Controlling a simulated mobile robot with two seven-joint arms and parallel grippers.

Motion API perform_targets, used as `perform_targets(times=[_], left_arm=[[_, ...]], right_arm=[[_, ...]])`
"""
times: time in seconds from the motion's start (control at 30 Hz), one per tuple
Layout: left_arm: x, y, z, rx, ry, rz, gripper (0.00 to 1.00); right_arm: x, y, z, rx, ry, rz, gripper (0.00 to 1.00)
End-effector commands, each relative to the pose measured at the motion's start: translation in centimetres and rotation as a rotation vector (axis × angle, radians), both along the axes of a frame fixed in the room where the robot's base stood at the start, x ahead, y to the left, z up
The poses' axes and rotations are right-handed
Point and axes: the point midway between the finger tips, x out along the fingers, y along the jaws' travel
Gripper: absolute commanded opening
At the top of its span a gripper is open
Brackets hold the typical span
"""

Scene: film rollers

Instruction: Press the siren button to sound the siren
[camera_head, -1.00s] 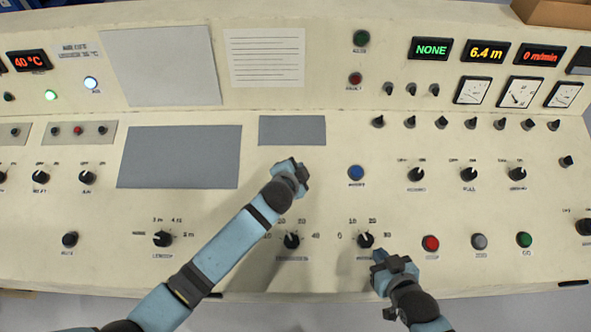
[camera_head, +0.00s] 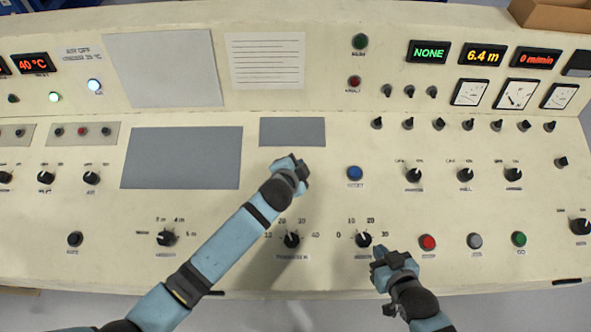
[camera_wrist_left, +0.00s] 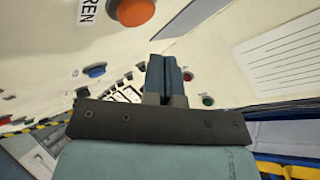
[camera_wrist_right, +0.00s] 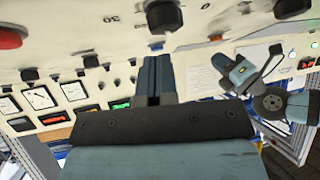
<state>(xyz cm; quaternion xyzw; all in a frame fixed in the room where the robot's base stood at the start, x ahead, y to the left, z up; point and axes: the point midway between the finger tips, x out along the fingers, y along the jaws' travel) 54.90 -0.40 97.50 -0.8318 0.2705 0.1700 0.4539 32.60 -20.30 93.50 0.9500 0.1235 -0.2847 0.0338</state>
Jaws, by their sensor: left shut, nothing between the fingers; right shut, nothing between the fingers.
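An orange-red button (camera_wrist_left: 132,11) with a label ending in "REN" shows at the top of the left wrist view. I cannot pick it out in the head view, where my left arm covers part of the panel. My left gripper (camera_head: 291,164) is shut and empty above the middle of the console, just below the small grey plate. In the left wrist view its fingers (camera_wrist_left: 166,75) are apart from the orange-red button, which lies up and to the left. My right gripper (camera_head: 384,258) is shut and empty near the front edge, below the right rotary knob.
A blue button (camera_head: 355,173) is right of my left gripper. Red (camera_head: 428,242), grey (camera_head: 475,240) and green (camera_head: 519,239) buttons line the front right. Rotary knobs (camera_head: 292,240) stand close to my left forearm. The large grey plate (camera_head: 182,157) is flat and clear.

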Motion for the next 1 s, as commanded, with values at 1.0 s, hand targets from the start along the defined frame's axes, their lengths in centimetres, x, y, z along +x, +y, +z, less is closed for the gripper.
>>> perform_targets(times=[1.0], left_arm=[[-0.8,0.0,3.2,0.000,0.000,0.000,0.00]], right_arm=[[0.0,0.0,0.2,0.000,0.000,0.000,0.00]])
